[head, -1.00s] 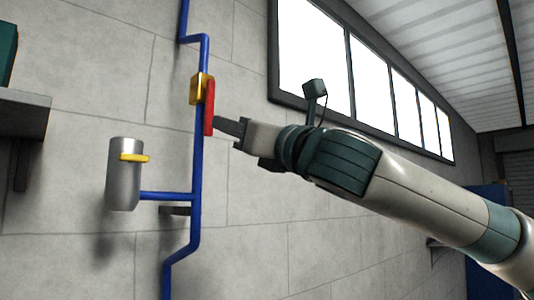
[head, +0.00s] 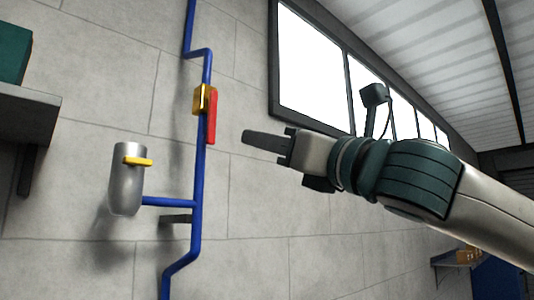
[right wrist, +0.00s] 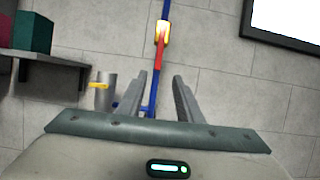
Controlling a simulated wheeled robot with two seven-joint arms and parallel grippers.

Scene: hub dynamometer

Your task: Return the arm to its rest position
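My right arm comes in from the right in the head view. Its gripper (head: 268,142) is in front of the wall, to the right of the blue pipe and apart from it. In the right wrist view the two fingers (right wrist: 160,98) stand apart with nothing between them that they touch, so it is open and empty. The red lever (head: 212,117) on the yellow valve (head: 201,99) hangs down along the pipe; it also shows in the right wrist view (right wrist: 159,54), beyond the fingers. My left gripper is not in view.
A blue pipe (head: 198,183) runs down the wall. A grey metal cylinder (head: 125,188) with a yellow handle (head: 138,162) joins it by a side branch. A shelf (head: 28,112) with a green box (head: 14,52) is at left. A window (head: 310,60) is behind the arm.

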